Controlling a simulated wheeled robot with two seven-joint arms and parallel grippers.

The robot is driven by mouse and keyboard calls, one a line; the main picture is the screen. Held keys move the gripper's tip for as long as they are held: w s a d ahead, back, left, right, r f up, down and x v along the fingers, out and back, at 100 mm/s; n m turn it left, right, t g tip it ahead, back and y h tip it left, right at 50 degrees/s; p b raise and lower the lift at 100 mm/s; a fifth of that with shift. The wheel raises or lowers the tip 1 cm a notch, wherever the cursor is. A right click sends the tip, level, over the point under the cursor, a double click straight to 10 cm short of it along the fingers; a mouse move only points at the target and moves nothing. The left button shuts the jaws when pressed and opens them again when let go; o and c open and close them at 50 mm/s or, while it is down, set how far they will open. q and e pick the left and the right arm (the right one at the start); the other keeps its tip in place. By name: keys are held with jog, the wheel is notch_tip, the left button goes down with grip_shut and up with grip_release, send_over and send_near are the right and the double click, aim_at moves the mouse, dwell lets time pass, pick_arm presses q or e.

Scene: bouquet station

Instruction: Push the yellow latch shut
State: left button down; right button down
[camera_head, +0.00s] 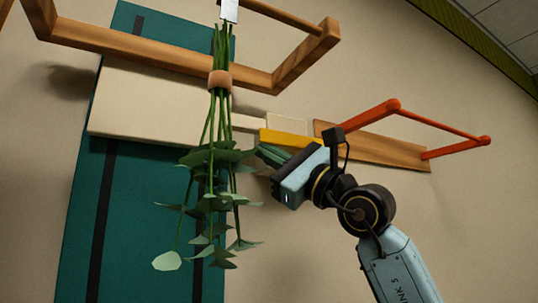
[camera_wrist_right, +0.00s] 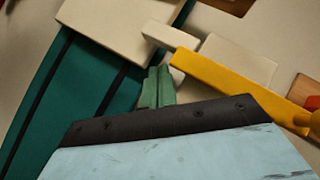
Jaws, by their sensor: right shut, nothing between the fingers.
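The yellow latch (camera_head: 290,137) is a flat bar on the wall fixture, right of the hanging bouquet. It also shows in the right wrist view (camera_wrist_right: 235,83), running from upper left down to the right. A pale bar (camera_wrist_right: 168,36) meets its upper-left end. My right gripper (camera_head: 268,155) is shut and empty, with its green fingers just below the latch's left end. In the right wrist view the shut fingers (camera_wrist_right: 157,88) stand just left of the latch. I cannot tell whether they touch it. My left gripper is not in view.
A bunch of green stems (camera_head: 218,180) hangs upside down from a wooden frame (camera_head: 130,42), close left of my right gripper. A cream board (camera_head: 140,105) lies across a teal panel (camera_head: 75,230). A red-orange rail (camera_head: 440,119) juts out at the right. Bare wall lies below.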

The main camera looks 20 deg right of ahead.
jog(key=s+d+f+b, duration=0.1)
jog(key=s+f+b, duration=0.6)
jog(key=f, duration=0.4)
jog(key=shift+b, duration=0.45)
jog(key=shift+f, duration=0.1)
